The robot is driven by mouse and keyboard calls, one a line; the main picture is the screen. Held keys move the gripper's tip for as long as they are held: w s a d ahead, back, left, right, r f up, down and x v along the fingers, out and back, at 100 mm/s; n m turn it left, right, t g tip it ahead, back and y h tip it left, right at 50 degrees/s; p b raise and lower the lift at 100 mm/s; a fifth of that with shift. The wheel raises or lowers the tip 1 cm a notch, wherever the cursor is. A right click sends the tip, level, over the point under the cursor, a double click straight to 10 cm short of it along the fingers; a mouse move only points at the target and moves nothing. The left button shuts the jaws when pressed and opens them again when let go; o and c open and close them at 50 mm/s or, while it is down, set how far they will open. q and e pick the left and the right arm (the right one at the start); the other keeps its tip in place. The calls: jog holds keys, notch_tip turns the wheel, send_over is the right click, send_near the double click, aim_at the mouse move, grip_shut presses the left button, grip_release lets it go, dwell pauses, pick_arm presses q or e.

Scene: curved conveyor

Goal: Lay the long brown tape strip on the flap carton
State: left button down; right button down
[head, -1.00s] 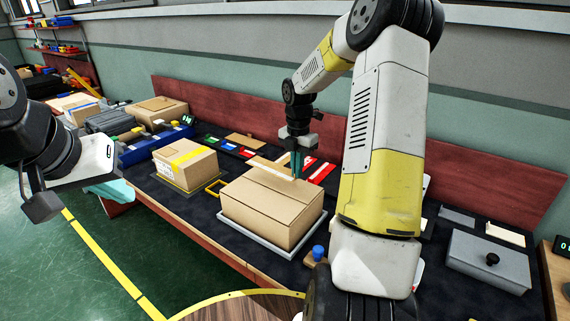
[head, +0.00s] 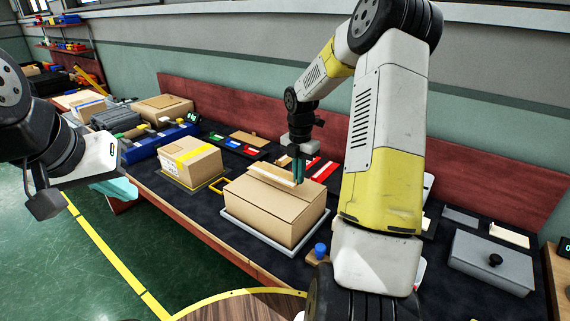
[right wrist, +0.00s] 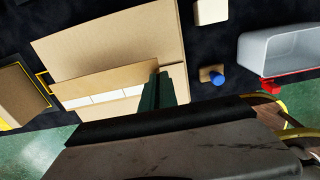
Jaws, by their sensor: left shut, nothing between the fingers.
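The flap carton (head: 270,212) is a tan box on a grey plate at mid-bench; its top also shows in the right wrist view (right wrist: 120,42). A tan band (right wrist: 105,82) runs along the far part of its top, beside a row of white pieces (right wrist: 105,98). I cannot tell whether this band is the tape strip or a flap. My right gripper (head: 298,170) points down at the right end of the band; its teal fingers are close together, and whether they grip it is unclear. My left gripper (head: 118,188) is shut and empty, off the bench's left front edge.
A yellow-taped box (head: 190,163) stands left of the carton. Red trays (head: 325,171) lie behind it. A blue-knobbed block (head: 318,252) is close in front. A grey lidded box (head: 488,260) stands at right. A brown flat piece (head: 248,138) lies at the back.

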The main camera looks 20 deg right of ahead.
aim_at(298, 198)
jog(key=shift+f, duration=2.6)
jog(key=c, duration=1.6)
grip_release()
jog(key=shift+o, duration=0.2)
jog(key=shift+r, duration=3.85)
